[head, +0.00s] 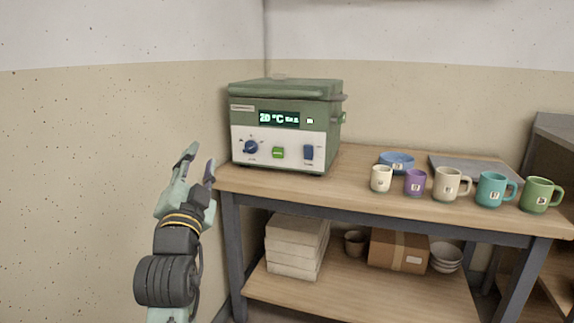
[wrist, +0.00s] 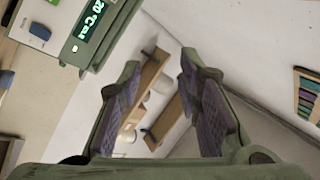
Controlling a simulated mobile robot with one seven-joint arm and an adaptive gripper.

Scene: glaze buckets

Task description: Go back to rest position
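My gripper (head: 199,162) is raised at the left of the head view, in front of the bare wall and left of the table's corner. Its fingers point up, stand apart and hold nothing. In the wrist view my gripper (wrist: 168,95) shows two fingers with purple pads and a clear gap between them. Through the gap, wall shelves (wrist: 150,85) with pale vessels are seen some way off.
A green kiln-like box (head: 285,125) with a lit 20 °C display stands on the wooden table (head: 350,180). Several mugs (head: 445,184) and a blue bowl (head: 397,160) are to its right. A carton (head: 398,250) and white boxes (head: 296,245) sit on the lower shelf.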

